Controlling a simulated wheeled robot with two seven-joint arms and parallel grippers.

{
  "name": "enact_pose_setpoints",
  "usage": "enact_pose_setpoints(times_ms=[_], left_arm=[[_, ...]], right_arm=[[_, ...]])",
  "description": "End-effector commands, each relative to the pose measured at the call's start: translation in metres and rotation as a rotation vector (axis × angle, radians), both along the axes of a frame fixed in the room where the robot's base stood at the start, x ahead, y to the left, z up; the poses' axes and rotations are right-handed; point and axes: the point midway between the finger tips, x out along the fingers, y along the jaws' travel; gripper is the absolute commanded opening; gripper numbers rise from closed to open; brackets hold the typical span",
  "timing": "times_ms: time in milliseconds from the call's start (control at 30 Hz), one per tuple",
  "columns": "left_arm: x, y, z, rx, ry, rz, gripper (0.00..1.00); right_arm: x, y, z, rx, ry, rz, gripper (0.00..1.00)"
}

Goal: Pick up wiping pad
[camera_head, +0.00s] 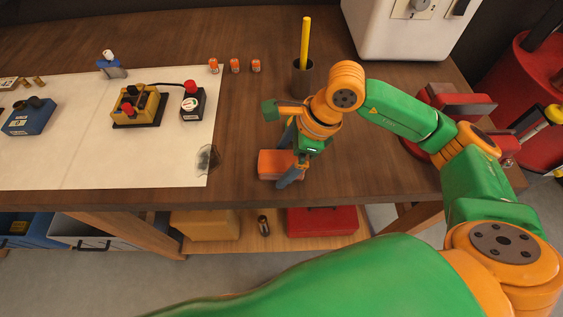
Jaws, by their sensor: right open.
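An orange block (273,163), which looks like the wiping pad, lies on the wooden workbench near its front edge, just right of the white sheet. My right gripper (290,164) points down at its right side, with blue-grey fingers at the far and near sides of the block. The jaws are open; I cannot tell whether a finger touches the block. The gripper hides the block's right end. My left gripper is not in view.
The white sheet (60,150) carries a dark smudge (208,158), a yellow device (138,105) and a blue box (29,117). A dark cup (302,78) holds a yellow stick. A red vise (455,105) stands at right.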

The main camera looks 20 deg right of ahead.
Motion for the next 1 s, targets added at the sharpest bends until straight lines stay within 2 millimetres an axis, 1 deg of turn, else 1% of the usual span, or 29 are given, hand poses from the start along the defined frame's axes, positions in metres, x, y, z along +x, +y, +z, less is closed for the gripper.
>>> enact_pose_setpoints(times_ms=[467, 733, 767, 800, 867, 900, 967, 1000], left_arm=[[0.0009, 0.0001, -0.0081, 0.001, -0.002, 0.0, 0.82], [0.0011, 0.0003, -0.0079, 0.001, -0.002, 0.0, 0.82], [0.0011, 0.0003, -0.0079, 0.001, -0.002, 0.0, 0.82], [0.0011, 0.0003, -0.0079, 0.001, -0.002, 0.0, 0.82], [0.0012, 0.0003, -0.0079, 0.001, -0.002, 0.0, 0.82], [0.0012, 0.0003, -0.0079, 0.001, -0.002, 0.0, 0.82], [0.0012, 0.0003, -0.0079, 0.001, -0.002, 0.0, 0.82], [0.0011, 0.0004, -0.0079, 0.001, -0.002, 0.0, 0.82]], right_arm=[[0.0, 0.0003, -0.0042, 0.001, 0.0, 0.0, 1.0], [0.0, 0.0002, -0.0038, 0.001, 0.0, 0.0, 1.0], [0.0, 0.0002, -0.0038, 0.001, 0.0, 0.0, 0.95], [0.0, 0.0002, -0.0038, 0.001, 0.0, 0.0, 0.84], [0.0, 0.0002, -0.0038, 0.001, 0.0, 0.0, 0.68], [0.0, 0.0002, -0.0038, 0.001, 0.0, 0.0, 0.57], [0.0, 0.0002, -0.0038, 0.001, 0.0, 0.0, 0.41], [0.0, 0.0002, -0.0038, 0.001, 0.0, 0.0, 0.3]])
